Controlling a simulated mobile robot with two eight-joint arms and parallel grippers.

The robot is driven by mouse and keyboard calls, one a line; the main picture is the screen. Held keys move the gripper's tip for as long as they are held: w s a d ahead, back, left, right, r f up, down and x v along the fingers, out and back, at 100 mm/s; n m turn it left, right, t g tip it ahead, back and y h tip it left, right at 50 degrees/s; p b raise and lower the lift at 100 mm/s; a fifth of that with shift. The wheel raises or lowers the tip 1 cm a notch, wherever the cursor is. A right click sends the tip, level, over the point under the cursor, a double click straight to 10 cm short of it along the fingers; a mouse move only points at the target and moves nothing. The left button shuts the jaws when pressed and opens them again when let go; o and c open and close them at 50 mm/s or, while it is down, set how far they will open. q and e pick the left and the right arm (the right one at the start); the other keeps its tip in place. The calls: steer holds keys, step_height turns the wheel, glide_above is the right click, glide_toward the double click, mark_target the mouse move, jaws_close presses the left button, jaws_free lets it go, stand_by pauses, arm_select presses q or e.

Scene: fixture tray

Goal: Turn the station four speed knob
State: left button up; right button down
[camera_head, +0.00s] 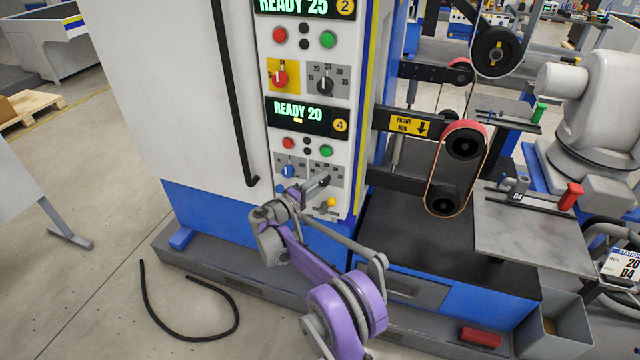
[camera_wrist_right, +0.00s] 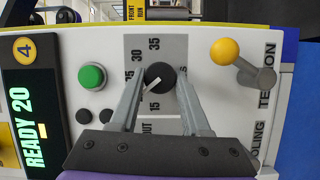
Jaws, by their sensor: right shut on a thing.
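The station four speed knob (camera_wrist_right: 158,76) is black and round with a white pointer, on a grey numbered dial plate (camera_wrist_right: 165,45). In the wrist view its pointer is toward the lower left. My right gripper (camera_wrist_right: 160,82) has a finger on either side of the knob and is shut on it. In the head view the right gripper (camera_head: 318,184) covers the knob at the lower control panel. The station four display (camera_head: 298,116) reads READY 20, with a yellow 4 badge; it also shows in the wrist view (camera_wrist_right: 30,120). My left gripper is not in view.
A green button (camera_wrist_right: 91,77) and a yellow-balled lever (camera_wrist_right: 225,52) flank the knob in the wrist view. A blue knob (camera_head: 288,171) sits left of my gripper in the head view. The upper panel has another black knob (camera_head: 324,86). A belt unit (camera_head: 455,170) stands at right.

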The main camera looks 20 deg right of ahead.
steer(key=shift+c, duration=1.8)
jaws_free()
steer(key=v, duration=1)
steer(key=shift+s+a+b, duration=0.25)
steer(key=shift+a+b, duration=0.05)
steer(key=shift+b, duration=0.05)
